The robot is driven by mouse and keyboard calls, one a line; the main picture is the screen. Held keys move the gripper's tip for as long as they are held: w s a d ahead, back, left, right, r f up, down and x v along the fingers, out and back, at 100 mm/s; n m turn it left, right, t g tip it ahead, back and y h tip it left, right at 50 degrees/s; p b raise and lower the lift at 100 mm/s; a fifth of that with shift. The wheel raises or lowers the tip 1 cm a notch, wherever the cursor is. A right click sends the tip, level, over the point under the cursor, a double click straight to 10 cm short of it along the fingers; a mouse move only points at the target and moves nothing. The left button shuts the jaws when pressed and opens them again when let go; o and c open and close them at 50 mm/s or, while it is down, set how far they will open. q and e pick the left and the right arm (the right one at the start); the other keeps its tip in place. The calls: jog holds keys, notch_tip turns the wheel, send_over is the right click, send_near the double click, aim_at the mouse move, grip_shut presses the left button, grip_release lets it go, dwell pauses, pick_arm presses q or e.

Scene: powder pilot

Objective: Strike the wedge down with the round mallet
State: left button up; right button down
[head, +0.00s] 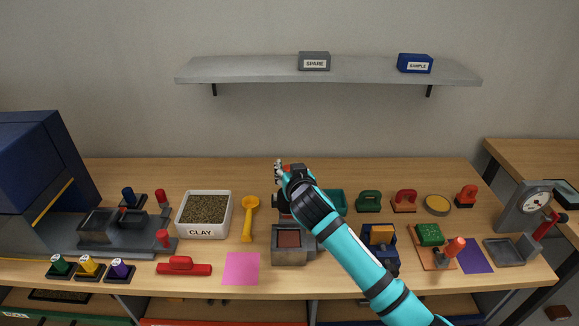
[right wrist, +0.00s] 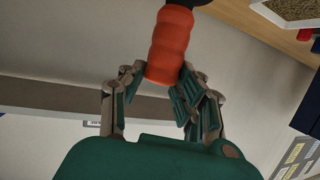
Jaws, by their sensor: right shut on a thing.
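My right gripper (head: 281,172) is over the middle of the bench, above and behind a grey block-shaped holder (head: 290,256) with a reddish square top. In the right wrist view the right gripper (right wrist: 158,78) is shut on an orange-red ridged handle (right wrist: 172,40), which I take to be the mallet's. A dark part shows at the handle's far end, cut off by the frame edge. The mallet's head is not clear, and my arm hides much around it. I cannot tell which thing is the wedge. My left gripper is not in view.
A blue device with a yellow block (head: 381,234) stands right of my arm. A pink sheet (head: 241,268) lies in front.

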jog(key=shift+r+p, duration=2.6)
jog(key=shift+r, duration=0.1)
jog(key=shift+f, duration=0.1)
